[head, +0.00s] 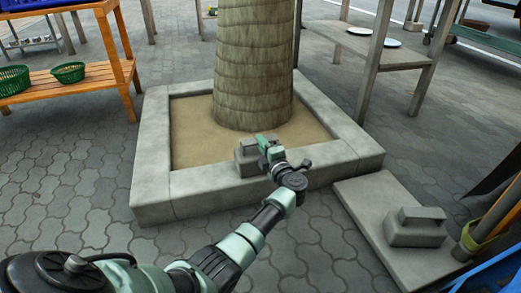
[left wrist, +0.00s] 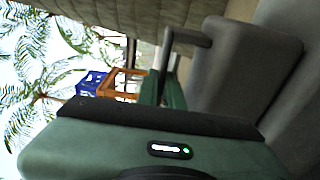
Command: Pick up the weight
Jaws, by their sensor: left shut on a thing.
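A grey block-shaped weight (head: 247,160) with a handle is at the near rim of the square stone planter (head: 205,190). My left gripper (head: 268,148) is shut on its handle, and the arm partly hides the weight. I cannot tell whether the weight rests on the rim or hangs just above it. In the left wrist view the weight (left wrist: 235,75) is large and close at the right, with its handle by the green fingers (left wrist: 172,88). A second grey weight (head: 416,228) with a handle sits on a low stone slab (head: 375,205) at the right. My right gripper is out of view.
A thick tree trunk (head: 253,60) rises from the planter's sand. A wooden shelf (head: 105,75) with green baskets (head: 68,72) stands at the left. A wooden stand (head: 375,55) with plates is behind at the right. Paving at the front left is clear.

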